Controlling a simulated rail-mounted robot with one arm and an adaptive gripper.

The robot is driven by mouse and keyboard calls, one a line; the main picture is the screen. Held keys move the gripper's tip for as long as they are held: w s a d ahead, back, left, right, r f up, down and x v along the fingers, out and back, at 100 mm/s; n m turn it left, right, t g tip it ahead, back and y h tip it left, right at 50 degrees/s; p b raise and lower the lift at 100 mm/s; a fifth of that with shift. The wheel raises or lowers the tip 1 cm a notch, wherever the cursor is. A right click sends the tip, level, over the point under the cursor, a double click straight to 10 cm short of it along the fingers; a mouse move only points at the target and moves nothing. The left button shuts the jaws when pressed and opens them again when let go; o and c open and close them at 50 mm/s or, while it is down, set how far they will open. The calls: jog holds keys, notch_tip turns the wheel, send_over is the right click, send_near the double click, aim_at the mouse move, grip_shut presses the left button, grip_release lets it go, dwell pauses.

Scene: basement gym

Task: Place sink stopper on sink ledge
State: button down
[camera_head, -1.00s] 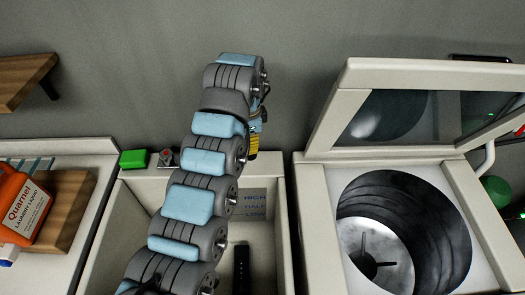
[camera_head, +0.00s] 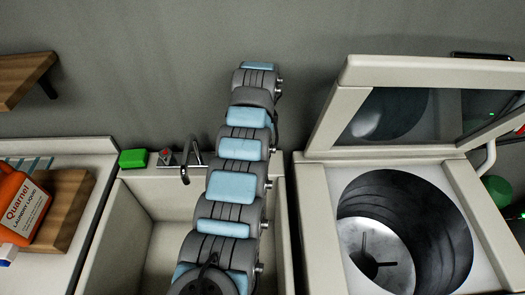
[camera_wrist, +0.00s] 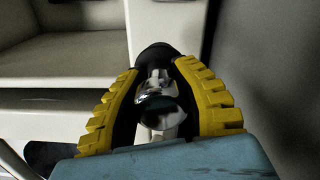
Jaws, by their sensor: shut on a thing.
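In the wrist view, my gripper (camera_wrist: 160,95) has its yellow-padded fingers closed around a shiny metal piece with a dark rounded part, which I take to be the sink stopper (camera_wrist: 158,88). The fingers and shadow hide part of it. In the head view, my arm hides the gripper and the stopper. The sink (camera_head: 148,225) is below the arm, with its pale back ledge (camera_head: 135,175) along the wall. A pale basin and rim, apparently the sink, show at the left of the wrist view (camera_wrist: 60,55), apart from the held piece.
A green sponge (camera_head: 133,158) and a metal tap (camera_head: 187,160) are on the ledge's left part. A laundry bottle (camera_head: 22,205) and wooden board (camera_head: 66,208) are on the left counter. An open-lidded washer (camera_head: 405,225) stands right. The wall is close behind.

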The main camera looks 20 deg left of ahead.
jog(key=shift+w+f, duration=0.25)
jog(key=shift+w, duration=0.1)
jog(key=shift+d, duration=0.1)
jog(key=shift+w+d+f, duration=0.1)
jog(key=shift+d+f, duration=0.05)
jog(key=shift+f, duration=0.2)
jog(key=shift+w+f, duration=0.1)
jog(key=shift+f, duration=1.4)
jog(key=shift+f, duration=0.15)
jog(key=c, duration=0.9)
grip_release()
jog(key=shift+o, duration=0.2)
notch_tip(320, 180, up, 12)
jog(key=shift+r+b, duration=0.15)
jog(key=shift+b, duration=0.45)
